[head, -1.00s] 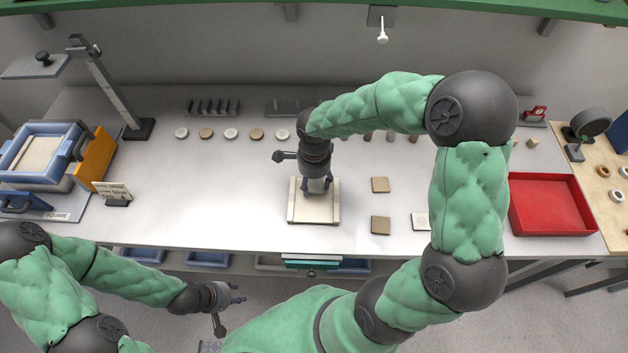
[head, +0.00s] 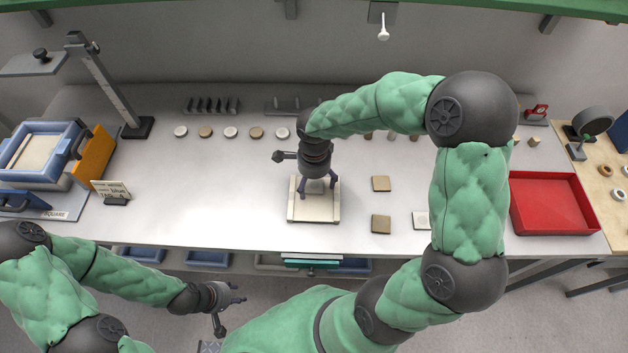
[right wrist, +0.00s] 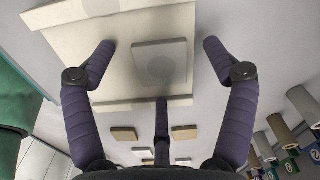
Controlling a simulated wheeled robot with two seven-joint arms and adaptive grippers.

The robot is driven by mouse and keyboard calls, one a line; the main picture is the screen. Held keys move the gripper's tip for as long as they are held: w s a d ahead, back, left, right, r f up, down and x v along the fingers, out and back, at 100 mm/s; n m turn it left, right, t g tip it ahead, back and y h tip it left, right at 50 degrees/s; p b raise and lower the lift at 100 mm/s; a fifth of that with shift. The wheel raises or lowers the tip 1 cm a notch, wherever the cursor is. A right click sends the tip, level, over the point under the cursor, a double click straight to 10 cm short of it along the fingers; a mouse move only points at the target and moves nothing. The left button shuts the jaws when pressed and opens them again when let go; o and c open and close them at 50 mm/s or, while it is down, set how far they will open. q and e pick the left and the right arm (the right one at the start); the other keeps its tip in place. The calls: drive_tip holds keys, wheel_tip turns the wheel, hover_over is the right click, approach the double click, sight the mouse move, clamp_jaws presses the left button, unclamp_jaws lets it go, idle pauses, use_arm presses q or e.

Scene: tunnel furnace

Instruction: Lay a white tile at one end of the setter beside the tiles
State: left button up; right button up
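The pale setter (head: 300,214) lies on the bench, with raised strips along two edges; it also shows in the right wrist view (right wrist: 110,60). In the head view the gripper hides most of the tile. Two tan tiles (head: 381,184) (head: 381,224) and a white tile (head: 421,220) lie right of the setter. My left gripper (head: 240,294) is empty, off the bench front, fingers apart.
A red tray (head: 553,205) stands at the right. A blue-framed press (head: 40,155) and a small sign (head: 112,190) are at the left. Round discs (head: 231,132) line the back. The bench left of the setter is clear.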

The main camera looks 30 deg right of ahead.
wheel_tip(320, 180, up, 12)
idle(0.7)
